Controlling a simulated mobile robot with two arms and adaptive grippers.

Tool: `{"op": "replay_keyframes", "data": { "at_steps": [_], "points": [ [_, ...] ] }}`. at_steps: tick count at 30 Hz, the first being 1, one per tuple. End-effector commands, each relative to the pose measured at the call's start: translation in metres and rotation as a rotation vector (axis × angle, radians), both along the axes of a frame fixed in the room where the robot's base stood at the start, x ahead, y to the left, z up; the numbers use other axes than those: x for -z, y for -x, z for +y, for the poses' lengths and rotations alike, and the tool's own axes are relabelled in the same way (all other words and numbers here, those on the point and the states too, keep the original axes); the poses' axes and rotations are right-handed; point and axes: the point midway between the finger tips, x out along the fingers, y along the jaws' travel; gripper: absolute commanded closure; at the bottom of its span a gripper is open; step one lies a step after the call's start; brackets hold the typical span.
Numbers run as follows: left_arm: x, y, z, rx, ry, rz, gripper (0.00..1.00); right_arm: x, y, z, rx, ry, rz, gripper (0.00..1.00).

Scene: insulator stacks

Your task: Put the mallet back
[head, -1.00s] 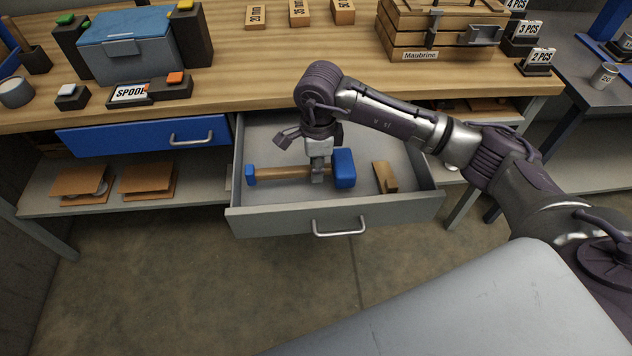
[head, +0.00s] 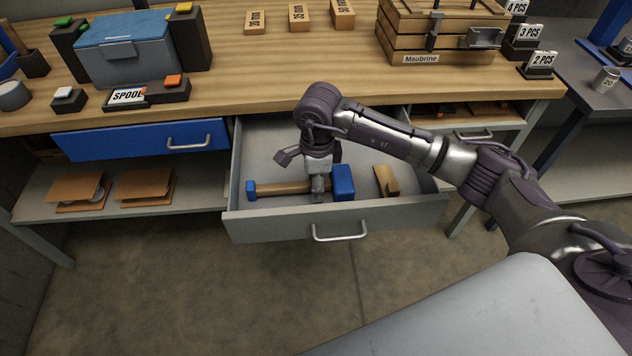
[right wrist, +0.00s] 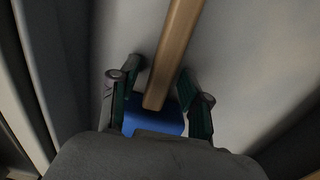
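The mallet, with a wooden handle (head: 283,188) and a blue head (head: 343,184), lies crosswise in the open grey drawer (head: 285,228), near its front wall. It appears to rest on the drawer floor. My right gripper (head: 318,193) points down over the handle close to the head. In the right wrist view my right gripper (right wrist: 160,95) has its fingers apart on either side of the handle (right wrist: 172,50), with gaps on both sides. The blue head (right wrist: 155,120) shows partly behind the palm. My left gripper is not in view.
A wooden block (head: 386,181) lies in the drawer to the right of the mallet's head. A shut blue drawer (head: 140,141) is to the left. The bench top above holds a blue-lidded box (head: 135,45), a SPOOL sign (head: 128,96) and a wooden crate (head: 440,35).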

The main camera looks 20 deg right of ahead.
Motion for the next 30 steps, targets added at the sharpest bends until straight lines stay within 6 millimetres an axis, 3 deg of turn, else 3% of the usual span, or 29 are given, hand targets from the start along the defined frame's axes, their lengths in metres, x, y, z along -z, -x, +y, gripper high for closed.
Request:
{"op": "replay_keyframes", "data": {
  "at_steps": [8, 21, 30],
  "points": [
    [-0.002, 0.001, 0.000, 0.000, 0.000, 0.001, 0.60, -0.007, -0.001, 0.000, 0.000, 0.000, -0.002, 0.53],
    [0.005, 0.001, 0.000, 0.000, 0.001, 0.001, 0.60, -0.094, 0.000, -0.002, 0.001, -0.001, -0.005, 0.53],
    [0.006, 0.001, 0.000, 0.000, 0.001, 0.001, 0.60, -0.122, 0.001, -0.002, 0.000, 0.000, -0.001, 0.53]
  ]
}}
